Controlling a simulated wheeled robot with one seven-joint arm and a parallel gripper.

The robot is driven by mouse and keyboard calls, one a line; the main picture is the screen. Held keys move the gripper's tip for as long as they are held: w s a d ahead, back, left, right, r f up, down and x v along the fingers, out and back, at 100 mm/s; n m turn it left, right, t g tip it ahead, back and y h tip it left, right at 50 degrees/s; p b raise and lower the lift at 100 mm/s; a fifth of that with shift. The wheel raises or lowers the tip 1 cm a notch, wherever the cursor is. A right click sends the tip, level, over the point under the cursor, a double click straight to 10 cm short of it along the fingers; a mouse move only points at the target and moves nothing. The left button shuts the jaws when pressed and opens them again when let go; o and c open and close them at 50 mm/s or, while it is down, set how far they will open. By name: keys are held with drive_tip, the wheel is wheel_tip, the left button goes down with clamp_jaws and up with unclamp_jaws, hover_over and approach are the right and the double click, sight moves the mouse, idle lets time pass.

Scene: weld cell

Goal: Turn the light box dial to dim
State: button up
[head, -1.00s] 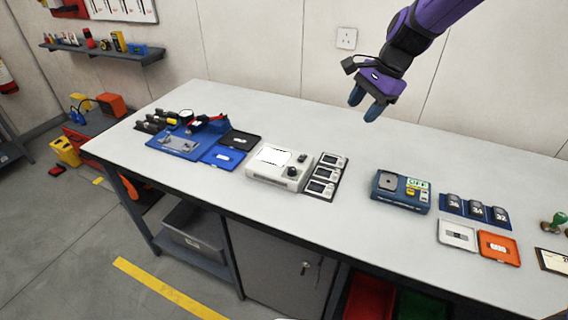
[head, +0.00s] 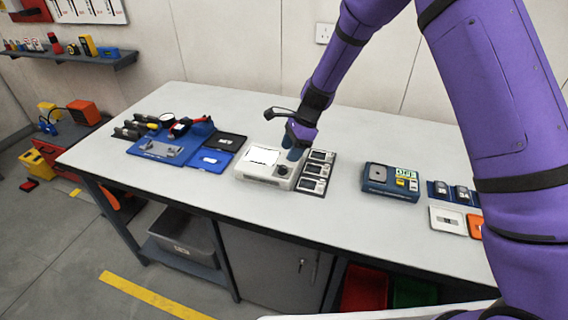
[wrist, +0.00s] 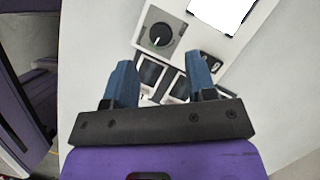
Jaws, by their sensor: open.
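The light box (head: 252,172) is a white box with a bright panel on top, standing mid-table. Its black dial (head: 282,171) sits at the right end of its top. In the wrist view the dial (wrist: 160,34) is a dark round knob with a pale pointer line and a green mark beside it. My gripper (head: 293,155) is at the right rear of the light box, just behind the dial in the head view. In the wrist view its two blue fingers (wrist: 161,80) are apart and empty. The dial lies beyond the fingertips, not between them. I cannot tell the height gap.
Several small display units (head: 314,170) stand in a dark tray right of the light box. A blue device (head: 391,181) stands farther right. A blue mat with tools (head: 160,148) and a blue case (head: 209,160) lie left. The table front is clear.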

sight(283, 166)
drive_tip(key=x, duration=0.5)
drive_tip(key=shift+f, duration=0.35)
drive_tip(key=c, duration=0.9)
